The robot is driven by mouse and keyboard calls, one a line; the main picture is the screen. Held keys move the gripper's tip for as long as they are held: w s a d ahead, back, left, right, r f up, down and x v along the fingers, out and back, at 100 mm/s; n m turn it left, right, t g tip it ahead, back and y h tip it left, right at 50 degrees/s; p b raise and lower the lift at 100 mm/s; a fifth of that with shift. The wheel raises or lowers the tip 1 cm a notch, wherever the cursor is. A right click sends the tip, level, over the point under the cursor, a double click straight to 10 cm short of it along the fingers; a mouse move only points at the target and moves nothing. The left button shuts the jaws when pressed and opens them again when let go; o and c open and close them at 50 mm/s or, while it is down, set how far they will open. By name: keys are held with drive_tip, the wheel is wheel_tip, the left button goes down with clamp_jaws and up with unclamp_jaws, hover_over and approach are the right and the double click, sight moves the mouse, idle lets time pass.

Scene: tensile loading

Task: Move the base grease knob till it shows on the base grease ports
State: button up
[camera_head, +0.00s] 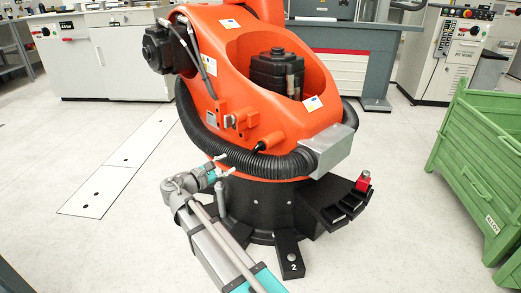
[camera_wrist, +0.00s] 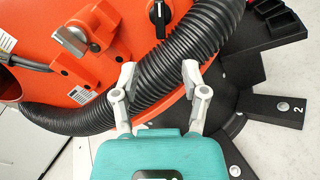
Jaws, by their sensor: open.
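A black knob with a white pointer mark (camera_wrist: 159,14) sits on the orange robot's lower body, just above the ribbed black hose in the wrist view. It also shows as a small black knob (camera_head: 271,142) in the head view. I take it for the base grease knob. Its pointer stands roughly upright in the wrist picture. My gripper (camera_wrist: 159,78) is open and empty, with its two light grey fingers in front of the hose and apart from the knob. In the head view my gripper (camera_head: 225,164) is low at the left of the hose. I cannot make out any marking for the base grease ports.
The ribbed hose (camera_wrist: 185,58) curves around the body below the knob. A metal block on an orange bracket (camera_wrist: 75,40) juts out left of the knob. A black foot marked 2 (camera_head: 290,262) and a green crate (camera_head: 475,165) stand nearby. Floor at the left is clear.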

sight(255, 149)
drive_tip(key=x, duration=1.3)
drive_tip(key=shift+w+d, duration=0.25)
